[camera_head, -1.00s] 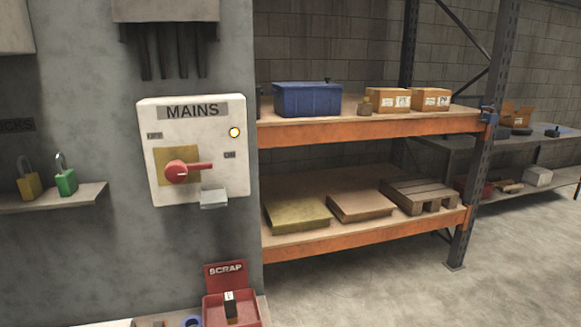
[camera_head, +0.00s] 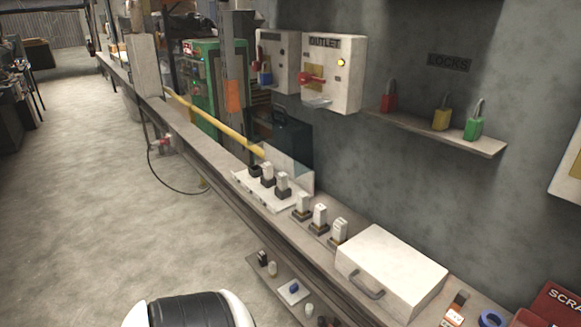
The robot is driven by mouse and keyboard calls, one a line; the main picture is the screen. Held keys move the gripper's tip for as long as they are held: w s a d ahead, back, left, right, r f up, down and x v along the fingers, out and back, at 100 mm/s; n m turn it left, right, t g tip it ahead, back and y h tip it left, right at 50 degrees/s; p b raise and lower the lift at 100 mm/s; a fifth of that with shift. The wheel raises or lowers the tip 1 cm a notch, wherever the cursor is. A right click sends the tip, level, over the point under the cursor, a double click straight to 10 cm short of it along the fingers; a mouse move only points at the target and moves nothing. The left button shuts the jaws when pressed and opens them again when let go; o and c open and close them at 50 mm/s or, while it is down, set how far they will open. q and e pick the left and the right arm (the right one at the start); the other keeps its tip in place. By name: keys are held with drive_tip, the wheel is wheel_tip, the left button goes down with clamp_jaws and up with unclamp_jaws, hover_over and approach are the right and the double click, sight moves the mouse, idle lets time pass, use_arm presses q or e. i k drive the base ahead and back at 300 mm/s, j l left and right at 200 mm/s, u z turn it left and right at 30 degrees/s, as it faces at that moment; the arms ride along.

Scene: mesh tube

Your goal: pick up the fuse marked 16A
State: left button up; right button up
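Three upright white fuse-like pieces with dark bases stand in a row on the bench: the left one (camera_head: 303,205), the middle one (camera_head: 320,217) and the right one (camera_head: 340,231). Two similar pieces (camera_head: 267,174) (camera_head: 283,184) stand on a white base (camera_head: 255,191) farther left, beside a dark block (camera_head: 254,170). The markings are too small to read, so I cannot tell which is 16A. Neither of my grippers is in view.
A white lidded box (camera_head: 395,262) with a handle sits on the narrow bench. A blue ring (camera_head: 491,318) and a red SCRAP bin (camera_head: 556,302) are at right. A lower shelf (camera_head: 262,281) holds small parts. The OUTLET switch box (camera_head: 334,75) and padlock shelf (camera_head: 440,133) are above.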

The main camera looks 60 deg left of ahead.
sight(303, 198)
drive_tip(key=u, duration=1.95)
drive_tip(key=z, duration=0.5)
drive_tip(key=i+j+z, duration=0.15)
drive_tip(key=j+z, duration=0.3)
drive_tip(key=i+j+z, duration=0.1)
drive_tip(key=j+z, duration=0.35)
